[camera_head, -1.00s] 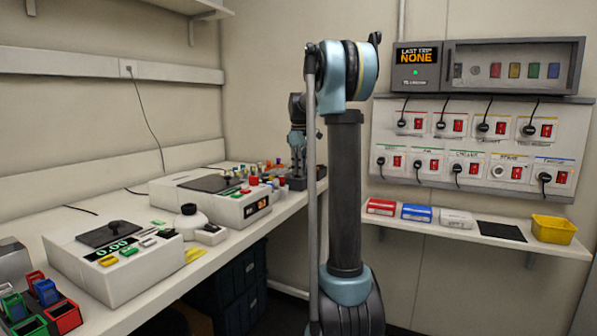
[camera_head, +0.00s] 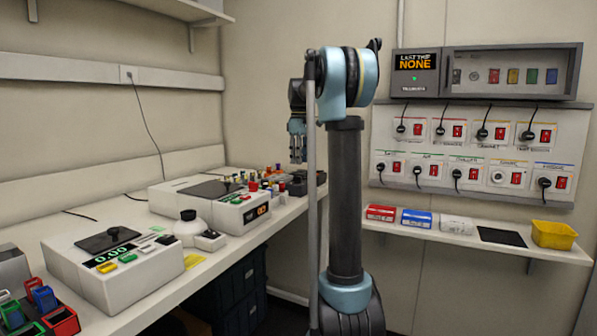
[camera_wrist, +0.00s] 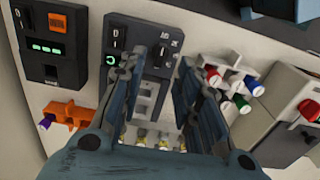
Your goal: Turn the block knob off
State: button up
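A dark grey block unit lies below my gripper in the wrist view, with its control panel (camera_wrist: 138,32) at top centre. A dark knob (camera_wrist: 162,53) with pale marks beside it sits on the panel's right half. A small green-lit display (camera_wrist: 110,60) is at the panel's left. My gripper (camera_wrist: 160,72) is open and empty, its two fingers spread above the block. Their tips overlap the panel's lower part, and I cannot tell the exact height gap. In the head view my gripper (camera_head: 297,150) hangs above the dark block (camera_head: 300,185) on the bench.
In the wrist view, a device with green lights (camera_wrist: 45,47) and an orange holder (camera_wrist: 68,120) are left. A white rack with coloured caps (camera_wrist: 228,88) and a grey box (camera_wrist: 285,125) are right. A wall panel of red switches (camera_head: 475,155) is right in the head view.

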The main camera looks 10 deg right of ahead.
jog(key=shift+r, duration=2.45)
jog(key=s+f+m, duration=0.2)
jog(key=s+f, duration=0.2)
jog(key=s, duration=0.5)
jog(key=s+f+m+t, duration=0.1)
jog(key=s+f+m, duration=0.1)
jog(key=s+f, duration=0.45)
jog(key=s+f+m, duration=0.2)
jog(key=s+f, duration=0.1)
jog(key=s, duration=0.7)
jog(key=s+f+m+t, duration=0.1)
jog(key=s+f+m, duration=0.3)
jog(key=s+f, duration=1.4)
notch_tip(320, 180, down, 4)
jog(key=shift+s+r+m, duration=0.2)
jog(key=shift+r+m, duration=0.05)
jog(key=shift+m, duration=0.15)
jog(key=shift+a, duration=0.1)
jog(key=shift+w+f, duration=0.2)
jog(key=shift+w, duration=0.3)
